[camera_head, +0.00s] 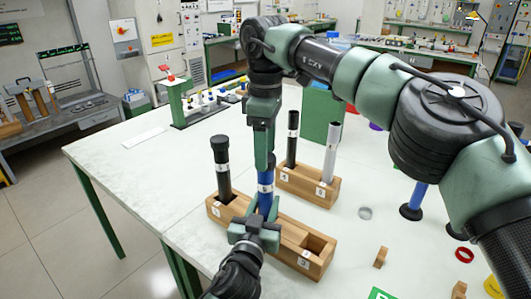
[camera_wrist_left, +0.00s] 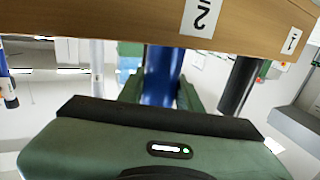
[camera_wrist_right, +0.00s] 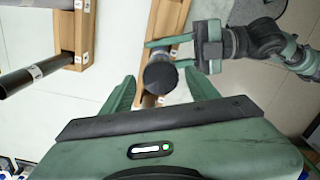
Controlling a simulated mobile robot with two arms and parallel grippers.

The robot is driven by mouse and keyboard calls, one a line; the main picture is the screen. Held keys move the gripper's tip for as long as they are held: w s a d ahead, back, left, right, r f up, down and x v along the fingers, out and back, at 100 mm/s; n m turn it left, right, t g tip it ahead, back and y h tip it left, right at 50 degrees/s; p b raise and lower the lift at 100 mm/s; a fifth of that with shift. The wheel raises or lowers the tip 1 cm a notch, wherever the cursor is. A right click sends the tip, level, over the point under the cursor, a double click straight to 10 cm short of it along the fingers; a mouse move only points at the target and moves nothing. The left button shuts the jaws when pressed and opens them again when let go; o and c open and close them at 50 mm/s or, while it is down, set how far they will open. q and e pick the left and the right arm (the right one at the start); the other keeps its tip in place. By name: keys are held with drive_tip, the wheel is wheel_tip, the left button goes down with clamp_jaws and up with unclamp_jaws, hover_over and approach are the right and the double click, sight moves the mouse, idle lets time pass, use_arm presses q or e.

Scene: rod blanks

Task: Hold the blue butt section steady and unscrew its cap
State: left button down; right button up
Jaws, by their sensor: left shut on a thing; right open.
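The blue butt section (camera_head: 265,205) stands upright in slot 2 of the front wooden rack (camera_head: 290,232). It also shows in the left wrist view (camera_wrist_left: 160,75). My left gripper (camera_head: 256,226) is shut on the blue section low down, close to the rack. My right gripper (camera_head: 263,168) is above, pointing down over the section's top end. In the right wrist view its open fingers (camera_wrist_right: 160,92) stand on either side of the dark round cap (camera_wrist_right: 159,77), with a gap at each side. In the head view the cap is hidden behind the right gripper.
A black tube (camera_head: 222,165) stands in slot 1; slot 3 is empty. A second rack (camera_head: 309,188) behind holds a black tube (camera_head: 292,140) and a grey-white tube (camera_head: 330,150). A grey ring (camera_head: 365,213) and small wooden blocks (camera_head: 381,257) lie on the right.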

drive_tip(key=shift+f, duration=0.65)
